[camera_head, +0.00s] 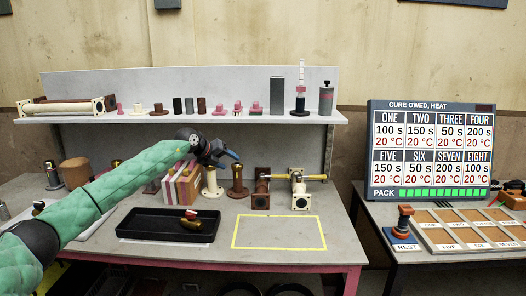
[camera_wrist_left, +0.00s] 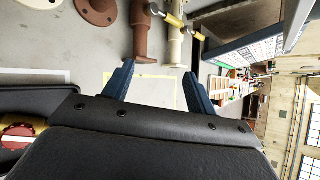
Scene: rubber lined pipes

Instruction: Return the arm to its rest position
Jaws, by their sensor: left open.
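My left arm, in a green quilted sleeve, reaches in from the left in the head view. Its gripper (camera_head: 230,155) is in the air over the workbench, in front of the shelf and above the pipe fittings. In the left wrist view the two blue fingers (camera_wrist_left: 159,72) stand wide apart with nothing between them. Beyond them are a brown flanged pipe (camera_wrist_left: 146,30) and a cream pipe (camera_wrist_left: 174,45), both apart from the fingers. My right gripper does not show.
A black tray (camera_head: 130,228) with a brass-and-red piece (camera_head: 191,222) lies on the bench. The yellow-outlined area (camera_head: 279,232) is empty. Fittings line the shelf (camera_head: 200,118). A cure board (camera_head: 430,150) and a side table with a labelled rack (camera_head: 470,235) stand at right.

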